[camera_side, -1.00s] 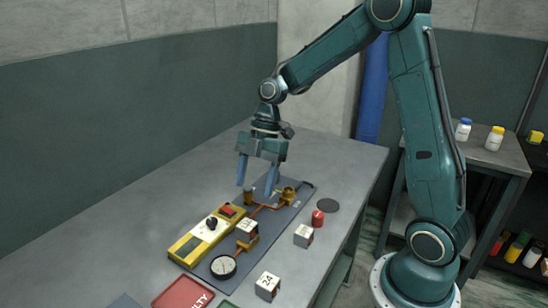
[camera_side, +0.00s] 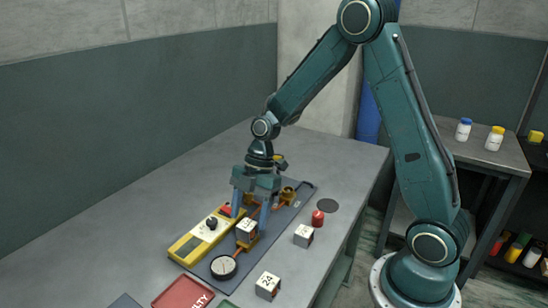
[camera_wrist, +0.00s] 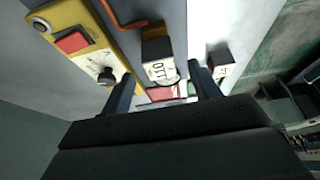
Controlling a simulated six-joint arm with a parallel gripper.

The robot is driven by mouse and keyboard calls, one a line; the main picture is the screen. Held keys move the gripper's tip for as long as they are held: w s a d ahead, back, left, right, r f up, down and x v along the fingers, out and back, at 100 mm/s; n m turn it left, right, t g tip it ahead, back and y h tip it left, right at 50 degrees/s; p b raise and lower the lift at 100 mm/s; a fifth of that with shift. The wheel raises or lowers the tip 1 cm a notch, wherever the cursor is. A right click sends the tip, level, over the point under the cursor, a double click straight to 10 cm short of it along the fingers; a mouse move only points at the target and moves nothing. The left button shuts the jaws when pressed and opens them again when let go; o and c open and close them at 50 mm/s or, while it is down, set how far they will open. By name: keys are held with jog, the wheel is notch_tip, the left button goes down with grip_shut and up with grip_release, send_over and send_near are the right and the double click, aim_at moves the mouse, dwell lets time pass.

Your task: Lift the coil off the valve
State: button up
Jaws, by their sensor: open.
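The coil (camera_side: 246,231) is a small white block with a printed label and dark top. It sits on the brass valve (camera_side: 247,245) on the dark grey panel. It also shows in the wrist view (camera_wrist: 160,67), ahead of my fingers and roughly centred between them. My gripper (camera_side: 250,212) is open and empty, pointing down just behind and above the coil. One blue finger is at the coil's left and one at its right in the side view. In the wrist view my gripper (camera_wrist: 163,88) spans wider than the coil. I cannot tell whether a finger touches it.
A yellow control box (camera_side: 206,232) with a red switch lies close left of the coil. A round gauge (camera_side: 223,267) is in front. Loose white blocks (camera_side: 304,235) (camera_side: 268,286) and a red cap (camera_side: 318,218) lie right. A red tray (camera_side: 183,293) is at the front.

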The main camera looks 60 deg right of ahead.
aim_at(247, 224)
jog(key=shift+x, duration=1.8)
jog(key=c, duration=1.1)
jog(key=shift+o, duration=0.2)
jog(key=shift+r, duration=0.1)
notch_tip(247, 224, up, 20)
